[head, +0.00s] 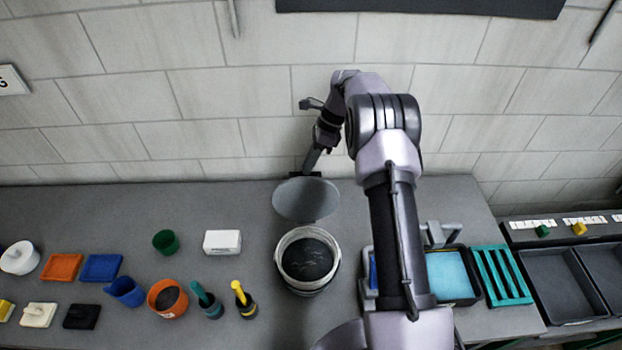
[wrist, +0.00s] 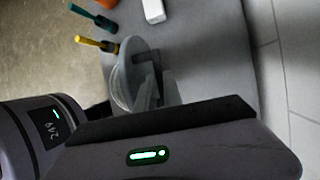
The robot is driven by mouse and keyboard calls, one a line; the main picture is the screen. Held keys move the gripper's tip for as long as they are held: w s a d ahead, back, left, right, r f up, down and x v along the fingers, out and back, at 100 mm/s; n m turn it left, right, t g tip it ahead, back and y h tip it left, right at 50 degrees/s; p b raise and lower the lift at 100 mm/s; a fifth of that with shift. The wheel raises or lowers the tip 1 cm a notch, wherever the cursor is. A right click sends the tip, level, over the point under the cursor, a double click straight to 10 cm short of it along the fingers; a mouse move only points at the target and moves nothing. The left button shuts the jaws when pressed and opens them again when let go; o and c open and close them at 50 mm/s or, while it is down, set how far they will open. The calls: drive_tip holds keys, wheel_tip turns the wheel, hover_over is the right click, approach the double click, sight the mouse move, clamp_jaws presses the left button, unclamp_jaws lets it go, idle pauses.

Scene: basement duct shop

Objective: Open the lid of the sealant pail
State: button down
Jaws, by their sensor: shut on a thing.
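The sealant pail (head: 282,262) stands on the grey bench in the middle of the head view. Its mouth is uncovered and shows dark contents inside a pale rim. Its grey round lid (head: 305,199) is raised at the pail's back edge, tilted up toward the wall. My gripper (head: 307,174) is behind the pail at the lid's far upper edge, shut on the lid. The exact grip is too small to make out. In the wrist view the round grey lid (wrist: 139,46) shows beyond the dark gripper body, which hides part of the pail.
A white box (head: 222,242), green cup (head: 166,242), orange cup (head: 167,298) and yellow-handled tool (head: 241,294) stand left of the pail. A blue tray (head: 450,274) and teal rack (head: 502,275) lie right. The block wall (head: 250,100) is close behind my gripper.

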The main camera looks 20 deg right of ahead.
drive_tip(key=shift+g, duration=0.3)
drive_tip(key=shift+w+d+f, duration=0.1)
drive_tip(key=shift+w+f, duration=0.05)
drive_tip(key=shift+f, duration=0.6)
drive_tip(key=shift+w+d+f, duration=0.15)
drive_tip(key=shift+w+f, duration=0.05)
drive_tip(key=shift+f, duration=0.5)
drive_tip(key=shift+w+d+f, duration=0.1)
drive_tip(key=shift+w+f, duration=0.05)
drive_tip(key=shift+f, duration=0.6)
drive_tip(key=c, duration=1.4)
unclamp_jaws()
drive_tip(key=shift+c, duration=0.2)
drive_tip(key=w+a+v, duration=0.1)
drive_tip(key=v, duration=0.9)
drive_tip(key=shift+r, duration=0.5)
drive_tip(key=shift+d, duration=0.1)
